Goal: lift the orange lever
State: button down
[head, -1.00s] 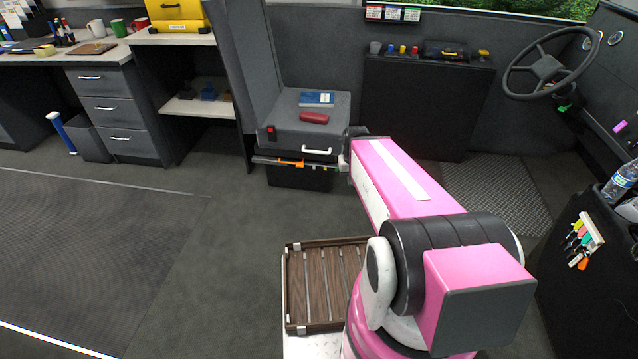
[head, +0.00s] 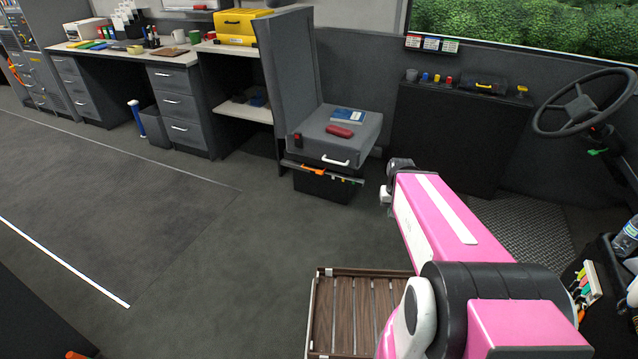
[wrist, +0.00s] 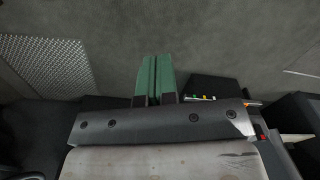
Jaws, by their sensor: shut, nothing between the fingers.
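The orange lever (head: 313,169) lies flat along the front underside of the grey seat (head: 345,122), left of the white handle (head: 335,161). In the wrist view a small piece of the lever (wrist: 253,103) shows at the right, partly hidden behind my gripper's dark body. My gripper (wrist: 155,59) shows there with its two green fingers together and nothing between them. The fingers are apart from the lever, over bare floor. In the head view the end of my pink arm is right of the seat, and the fingers are hidden.
A red case (head: 339,131) and a blue book (head: 348,115) lie on the seat. A dark bin with coloured tabs (head: 328,186) is beneath it. A slatted wooden tray (head: 345,305) is near my arm's base. Open floor (head: 220,225) lies left of the seat.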

jog(key=shift+w, duration=0.1)
jog(key=w+a+f+m+t+y, duration=0.1)
jog(key=w+a+f+m+t, duration=0.55)
jog(key=w, duration=0.95)
jog(key=w+a+f+m+t, duration=0.5)
jog(key=w+a+f+m, duration=0.25)
jog(key=w, duration=0.75)
jog(key=w+a+f+m+t+y, duration=0.1)
jog(key=w+a+f+m+t, duration=0.6)
jog(key=w, duration=0.9)
jog(key=s+a+f+m+t+h, duration=0.1)
jog(key=a+f+m+t+h, duration=0.6)
jog(key=f+m, duration=0.9)
jog(key=a+m+h, duration=0.3)
jog(key=h, duration=0.1)
jog(key=shift+a, duration=0.25)
jog(key=x, duration=1)
